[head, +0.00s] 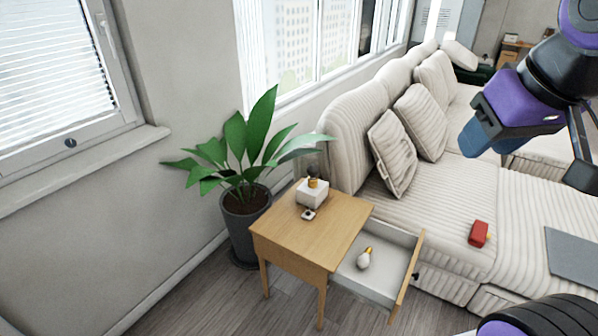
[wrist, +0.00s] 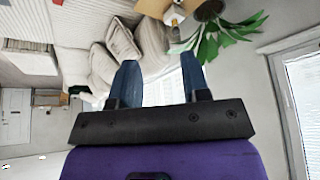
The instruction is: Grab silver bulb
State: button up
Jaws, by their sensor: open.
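A pale silver-white bulb (head: 363,259) with a gold base lies in the open drawer (head: 384,291) of a small wooden side table (head: 330,232). In the head view my gripper (head: 478,141) is at the upper right, above the sofa and well apart from the drawer and the bulb. In the wrist view my gripper (wrist: 161,80) has its two blue fingers spread, with nothing between them. I cannot make out the bulb in the wrist view.
A white-based lamp (head: 313,192) and a small white item (head: 308,214) are on the tabletop. A potted plant (head: 243,200) stands behind its left. The striped sofa (head: 458,206) borders the drawer's right, holding a red object (head: 479,233) and grey laptop-like slab (head: 575,257). Floor in front is clear.

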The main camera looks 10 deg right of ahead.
aim_at(313, 170)
jog(key=i+j+z, duration=0.1)
jog(key=j, duration=0.25)
jog(key=i+j+z, duration=0.1)
jog(key=i+j, duration=0.15)
jog(key=i+j+z, duration=0.15)
jog(key=j, duration=0.3)
jog(key=i+j+z, duration=0.1)
jog(key=j, duration=0.3)
jog(key=i+j+z, duration=0.1)
jog(key=j, duration=0.3)
jog(key=i+j+z, duration=0.1)
jog(key=i+j, duration=0.15)
jog(key=j, duration=0.2)
jog(key=i+j+z, duration=0.25)
jog(key=i+j, duration=0.55)
jog(key=j, duration=0.15)
